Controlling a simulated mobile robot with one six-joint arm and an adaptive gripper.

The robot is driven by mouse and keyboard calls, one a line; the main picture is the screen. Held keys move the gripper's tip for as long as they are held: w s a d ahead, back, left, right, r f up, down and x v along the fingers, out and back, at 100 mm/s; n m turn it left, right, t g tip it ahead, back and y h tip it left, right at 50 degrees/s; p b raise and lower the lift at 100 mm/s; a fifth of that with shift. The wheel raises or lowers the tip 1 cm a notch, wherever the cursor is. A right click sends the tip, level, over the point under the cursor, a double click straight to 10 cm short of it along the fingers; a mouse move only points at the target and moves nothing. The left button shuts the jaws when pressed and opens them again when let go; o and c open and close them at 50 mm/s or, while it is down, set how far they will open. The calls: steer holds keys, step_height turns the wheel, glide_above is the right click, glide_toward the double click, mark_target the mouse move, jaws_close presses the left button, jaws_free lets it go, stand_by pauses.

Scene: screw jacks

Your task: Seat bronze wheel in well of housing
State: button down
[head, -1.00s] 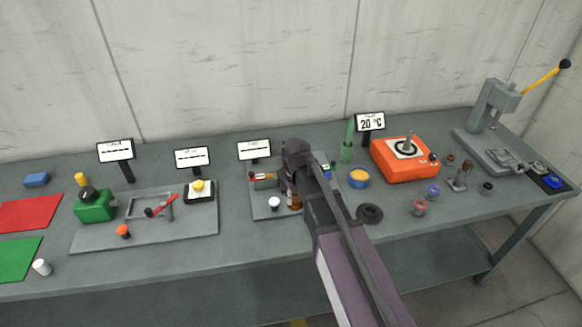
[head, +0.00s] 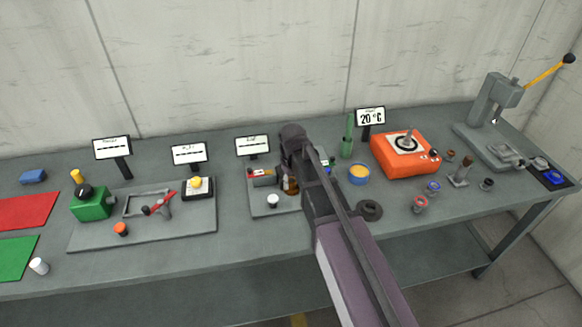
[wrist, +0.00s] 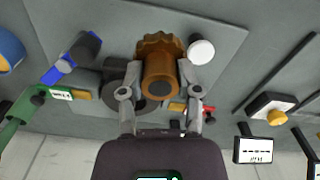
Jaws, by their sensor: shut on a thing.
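My gripper (wrist: 158,88) is shut on the bronze wheel (wrist: 159,50), a brown-orange part with a toothed rim and a round hub with a dark centre. The wheel lies between both fingers, in front of the grey plate in the wrist view. A dark grey round part (wrist: 113,76), likely the housing, shows just left of the wheel and is partly hidden by the wheel and a finger. Its well cannot be made out. In the head view the wheel (head: 290,186) shows as a small brown patch beneath my gripper, and my arm hides most of the housing area.
A white knob (wrist: 201,51) is close beside the wheel.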

steer(key=w, duration=0.8)
steer(key=w+f+b, duration=0.1)
steer(key=w, duration=0.3)
steer(key=shift+a, duration=0.4)
steer(key=shift+w+f, duration=0.1)
steer(key=shift+w, duration=0.25)
steer(key=shift+w+f+b, duration=0.3)
steer(key=shift+f+b, duration=1.5)
steer(key=shift+b, duration=0.05)
steer(key=shift+f, duration=0.15)
steer(key=shift+c, duration=1.5)
jaws_free()
step_height(320, 180, up, 12)
steer(key=p, duration=1.2)
steer(key=shift+r, duration=0.2)
